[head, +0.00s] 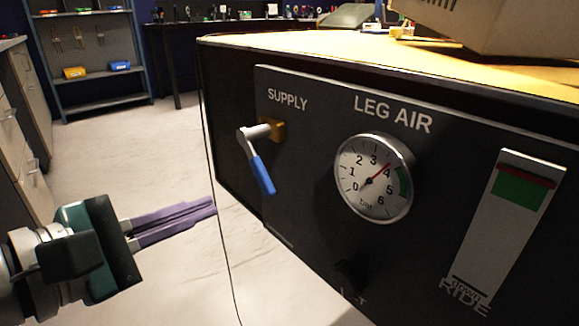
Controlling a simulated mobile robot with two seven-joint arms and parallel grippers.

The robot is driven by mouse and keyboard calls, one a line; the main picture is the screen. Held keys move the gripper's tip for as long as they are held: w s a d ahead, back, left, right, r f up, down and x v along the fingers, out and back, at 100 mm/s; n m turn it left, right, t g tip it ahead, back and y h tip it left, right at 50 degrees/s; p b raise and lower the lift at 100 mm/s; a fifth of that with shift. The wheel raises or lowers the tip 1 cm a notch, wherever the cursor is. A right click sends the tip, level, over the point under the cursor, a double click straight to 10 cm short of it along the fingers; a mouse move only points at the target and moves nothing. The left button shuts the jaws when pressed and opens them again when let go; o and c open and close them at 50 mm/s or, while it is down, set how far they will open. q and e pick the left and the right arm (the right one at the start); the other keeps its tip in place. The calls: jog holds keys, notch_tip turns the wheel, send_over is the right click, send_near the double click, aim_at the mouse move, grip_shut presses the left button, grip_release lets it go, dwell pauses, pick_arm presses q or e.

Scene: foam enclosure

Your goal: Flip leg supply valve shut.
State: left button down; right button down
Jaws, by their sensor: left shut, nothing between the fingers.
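The supply valve (270,130) sits on the black panel under the word SUPPLY, on a brass-coloured body. Its lever is grey metal with a blue handle (262,175) that hangs down and slightly to the right. My left gripper (214,206) has purple fingers, shut and empty, pointing right. In the picture its tips are left of and below the blue handle, apart from it. My right gripper is not in view.
The black panel (320,110) also carries a LEG AIR gauge (374,178) reading near 4 bar and a RIDE slot with a red and green indicator (520,185). A cardboard box (500,25) stands on top. Open floor (130,165) lies left.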

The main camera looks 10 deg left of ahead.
aim_at(254, 173)
pick_arm(q)
jog(key=w+d+r+p, duration=0.1)
jog(key=w+d, duration=0.2)
jog(key=d, duration=0.1)
jog(key=shift+w+d+r, duration=0.25)
jog(key=shift+d, duration=0.1)
dwell(0.3)
jog(key=shift+s+d+r+n+g+h+p, duration=0.45)
jog(key=shift+n+p, duration=0.7)
jog(key=shift+p, duration=1.1)
jog(key=shift+s+d+r+n+g+h+p, duration=0.25)
jog(key=shift+r+n+g+h+p, duration=0.7)
jog(key=shift+p, duration=1.35)
jog(key=shift+s+d+r+n+g+p, duration=0.15)
jog(key=shift+d+r+n+p, duration=0.35)
jog(key=shift+n+p, duration=1.35)
jog(key=shift+s+m+p, duration=0.1)
jog(key=shift+m+p, duration=0.25)
jog(key=shift+p, duration=0.1)
jog(key=shift+f, duration=0.1)
